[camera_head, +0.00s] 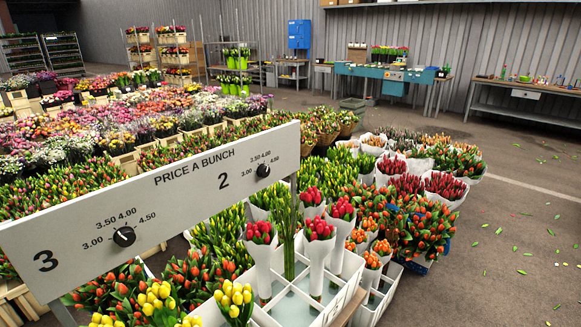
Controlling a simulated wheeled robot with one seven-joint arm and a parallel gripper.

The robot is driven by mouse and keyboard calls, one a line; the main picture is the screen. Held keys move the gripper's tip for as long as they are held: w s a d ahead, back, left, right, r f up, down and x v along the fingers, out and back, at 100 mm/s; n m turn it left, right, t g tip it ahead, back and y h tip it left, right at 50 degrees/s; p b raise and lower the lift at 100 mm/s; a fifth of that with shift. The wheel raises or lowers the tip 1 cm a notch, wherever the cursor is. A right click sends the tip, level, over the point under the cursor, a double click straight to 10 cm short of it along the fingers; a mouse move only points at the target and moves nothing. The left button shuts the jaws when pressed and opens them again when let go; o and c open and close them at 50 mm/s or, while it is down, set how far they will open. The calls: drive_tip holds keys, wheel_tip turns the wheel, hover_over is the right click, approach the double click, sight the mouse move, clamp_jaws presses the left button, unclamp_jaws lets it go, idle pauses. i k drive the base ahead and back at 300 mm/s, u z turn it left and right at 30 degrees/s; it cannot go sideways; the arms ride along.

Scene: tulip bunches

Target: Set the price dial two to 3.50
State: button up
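The white price board (190,205) stands across the left and middle, headed "PRICE A BUNCH". Price dial two (263,170) is a small black round knob right of the numeral 2, with 3.00, 3.50, 4.00 and 4.50 printed around it. Its pointer is too small to read, so I cannot tell its setting. A second black knob, dial three (124,237), sits right of the numeral 3 with the same prices. My gripper is not in view.
White crates (287,310) with tulip bunches stand just behind and right of the board. Dense flower displays fill the left. Open grey floor (500,230) with scattered leaves lies to the right. Workbenches (385,73) stand along the back wall.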

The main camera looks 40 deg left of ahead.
sight(264, 171)
drive_tip(key=z, duration=0.1)
drive_tip(key=i, duration=0.4)
drive_tip(key=u, duration=1.95)
drive_tip(key=i, duration=0.5)
